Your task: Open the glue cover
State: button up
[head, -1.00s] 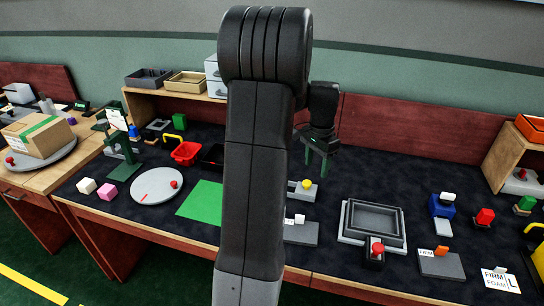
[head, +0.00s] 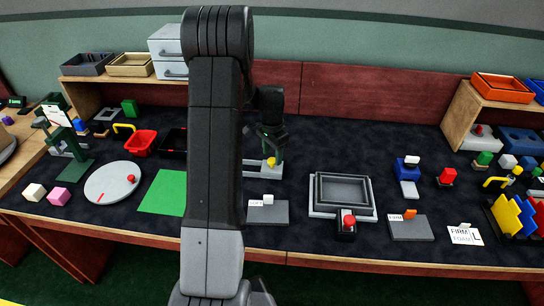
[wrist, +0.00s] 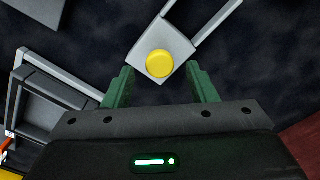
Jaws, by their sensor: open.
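A yellow round knob (wrist: 159,64) stands on a light grey square plate (wrist: 178,42) between two thin rails in the wrist view. In the head view the yellow knob (head: 271,161) sits on a grey strip (head: 255,168) on the dark bench top. No label here reads as glue, so I cannot tell for certain that this is the glue cover. My gripper (wrist: 158,72) is open and empty, with a green finger on each side of the knob, apart from it. In the head view my gripper (head: 271,146) is just above the knob; my arm hides part of the strip.
A grey block with a white knob (head: 268,208) lies in front. A grey double-rimmed tray (head: 314,206) with a red button (head: 348,220) is to the right. A green mat (head: 160,193) and white turntable (head: 100,184) are left. Dark bench behind is mostly clear.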

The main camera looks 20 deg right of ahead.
jog(key=shift+f, duration=1)
grip_shut()
jog(key=w+a, duration=0.1)
jog(key=a, duration=0.1)
jog(key=w+a, duration=0.1)
jog(key=a, duration=0.1)
jog(key=w+a+b, duration=0.1)
jog(key=w+a, duration=0.1)
jog(key=shift+a, duration=0.25)
grip_release()
jog(key=shift+r, duration=0.1)
